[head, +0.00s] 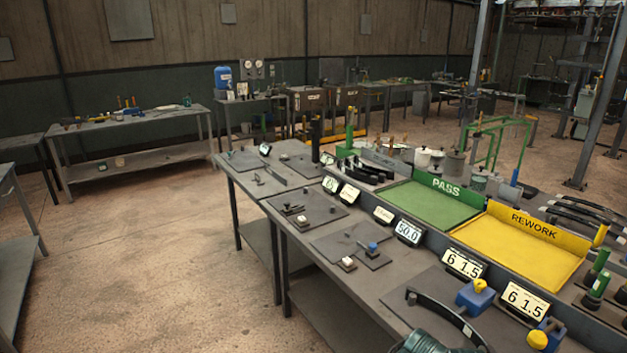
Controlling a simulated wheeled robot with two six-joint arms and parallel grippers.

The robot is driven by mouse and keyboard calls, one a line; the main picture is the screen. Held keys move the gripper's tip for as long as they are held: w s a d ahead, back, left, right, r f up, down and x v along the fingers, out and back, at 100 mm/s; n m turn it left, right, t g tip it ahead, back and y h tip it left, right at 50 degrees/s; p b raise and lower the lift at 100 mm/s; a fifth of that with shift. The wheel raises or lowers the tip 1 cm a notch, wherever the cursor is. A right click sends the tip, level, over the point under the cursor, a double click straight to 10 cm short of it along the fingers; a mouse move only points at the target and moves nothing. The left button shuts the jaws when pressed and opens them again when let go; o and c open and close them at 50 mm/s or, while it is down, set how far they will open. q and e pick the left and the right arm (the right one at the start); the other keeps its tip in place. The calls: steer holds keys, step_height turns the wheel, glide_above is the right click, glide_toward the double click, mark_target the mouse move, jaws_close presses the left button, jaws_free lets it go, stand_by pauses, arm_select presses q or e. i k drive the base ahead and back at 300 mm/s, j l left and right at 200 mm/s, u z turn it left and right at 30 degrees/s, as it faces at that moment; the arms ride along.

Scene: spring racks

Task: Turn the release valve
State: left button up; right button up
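No part is clearly marked as the release valve. Two small blue blocks with yellow tops, which may be valves, sit at the near right of the long grey bench (320,240). One blue block (473,297) stands beside a display reading 61.5. The other blue block (551,328) is close to the lower edge, with a yellow knob (536,340) beside it. Neither of my grippers shows in the head view, so nothing is seen touching these parts.
A green PASS tray (430,205) and a yellow REWORK tray (515,247) lie along the bench. A black curved band (445,312) and a dark teal rounded object (425,343) are at the bottom edge. Open floor (150,240) lies left of the bench.

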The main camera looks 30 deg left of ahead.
mark_target(480, 284)
steer(key=i+j, duration=0.2)
steer(key=j, duration=0.2)
steer(key=i+j, duration=0.2)
steer(key=j, duration=0.2)
steer(key=i+j, duration=0.2)
steer(key=j, duration=0.15)
steer(key=i+j, duration=0.2)
steer(key=j, duration=0.2)
steer(key=i+j, duration=0.25)
steer(key=j, duration=0.15)
steer(key=k+u, duration=0.05)
